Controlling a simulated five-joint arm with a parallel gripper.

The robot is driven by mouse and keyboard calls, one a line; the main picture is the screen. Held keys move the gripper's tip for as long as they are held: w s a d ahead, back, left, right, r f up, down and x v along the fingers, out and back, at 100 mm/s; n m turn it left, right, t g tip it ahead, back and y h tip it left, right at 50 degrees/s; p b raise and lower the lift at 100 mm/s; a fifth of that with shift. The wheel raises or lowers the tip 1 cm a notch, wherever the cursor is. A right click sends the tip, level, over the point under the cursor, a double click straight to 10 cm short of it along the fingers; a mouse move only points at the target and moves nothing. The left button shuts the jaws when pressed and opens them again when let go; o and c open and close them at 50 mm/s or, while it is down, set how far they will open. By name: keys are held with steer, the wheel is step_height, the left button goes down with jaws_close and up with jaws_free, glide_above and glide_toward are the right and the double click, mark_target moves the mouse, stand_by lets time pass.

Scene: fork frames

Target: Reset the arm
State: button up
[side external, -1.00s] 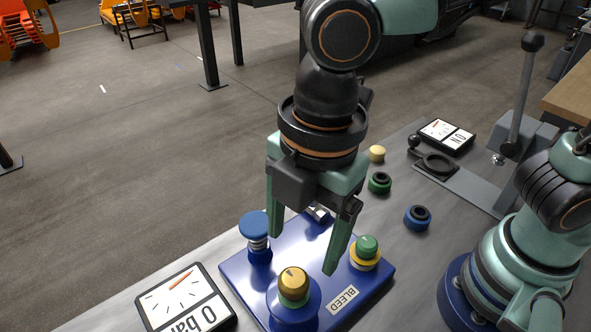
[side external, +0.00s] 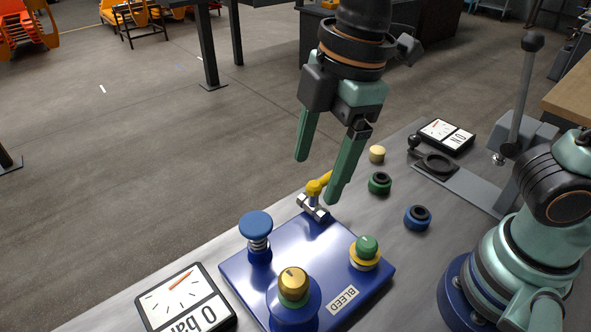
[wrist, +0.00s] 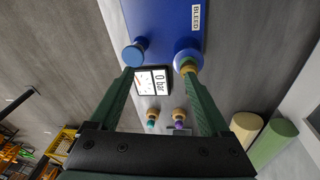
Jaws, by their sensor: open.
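My gripper (side external: 315,178) is open and empty. Its two green fingers hang in the air above the back of the blue panel, near a yellow-handled valve (side external: 318,186). The blue panel (side external: 300,240) lies on the grey bench and carries a blue push knob (side external: 256,226), a gold-topped knob (side external: 293,282) and a green-topped knob on a yellow ring (side external: 366,250). In the wrist view, the open fingers (wrist: 160,72) frame the gauge and the end of the blue panel (wrist: 165,20).
A gauge reading 0 bar (side external: 185,300) lies at the panel's left. Loose green (side external: 380,183), blue (side external: 417,217) and cream (side external: 377,154) pieces lie on the bench (side external: 400,270). A second gauge (side external: 447,136) and a lever stand (side external: 515,110) are at the back right.

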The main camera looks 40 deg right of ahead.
steer(key=w+d+m+t, duration=0.2)
steer(key=d+m, duration=0.5)
steer(key=d, duration=0.3)
steer(key=w+d+f+m+t+h, duration=0.1)
steer(key=w+d+m+t, duration=0.1)
steer(key=d+m, duration=0.6)
steer(key=d, duration=0.3)
steer(key=shift+w+f, duration=0.15)
steer(key=shift+w, duration=0.15)
